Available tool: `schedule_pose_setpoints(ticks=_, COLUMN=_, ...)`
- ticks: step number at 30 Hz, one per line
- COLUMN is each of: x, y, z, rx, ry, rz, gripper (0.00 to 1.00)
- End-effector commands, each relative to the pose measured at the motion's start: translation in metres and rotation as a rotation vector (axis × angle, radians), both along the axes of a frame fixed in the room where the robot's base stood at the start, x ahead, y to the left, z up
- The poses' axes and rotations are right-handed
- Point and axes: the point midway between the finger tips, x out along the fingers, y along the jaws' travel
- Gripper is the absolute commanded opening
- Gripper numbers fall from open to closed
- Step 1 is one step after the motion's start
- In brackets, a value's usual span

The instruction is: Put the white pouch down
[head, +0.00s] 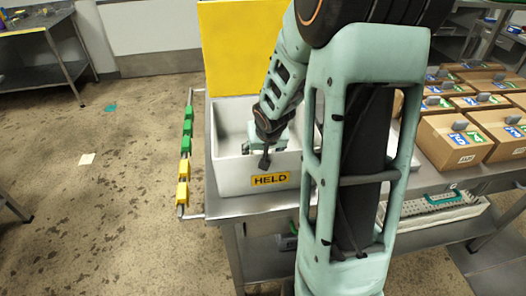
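My gripper (265,158) is inside or just above a white bin labelled HELD (232,180), near its front wall. It is small in the picture and partly hidden by my own arm, so I cannot tell whether its fingers are open or shut. I cannot make out a white pouch in or beside the gripper. The bin's right part is hidden behind my arm.
A yellow panel (240,50) stands behind the bin. A rail with green and yellow clips (186,145) runs along the left of the metal table. Cardboard boxes (455,142) fill the right.

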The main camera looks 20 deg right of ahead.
Motion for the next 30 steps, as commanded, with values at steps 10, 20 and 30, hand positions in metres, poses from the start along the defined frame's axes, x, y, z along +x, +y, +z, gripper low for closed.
schedule_pose_setpoints(ticks=10, x=-0.025, y=0.006, z=0.056, rx=-0.002, ry=-0.003, rz=-0.003, gripper=0.6)
schedule_pose_setpoints(ticks=20, x=-0.05, y=0.014, z=0.098, rx=-0.001, ry=-0.001, rz=-0.001, gripper=0.6)
schedule_pose_setpoints(ticks=30, x=-0.057, y=0.016, z=0.107, rx=0.0, ry=0.0, rz=0.0, gripper=0.6)
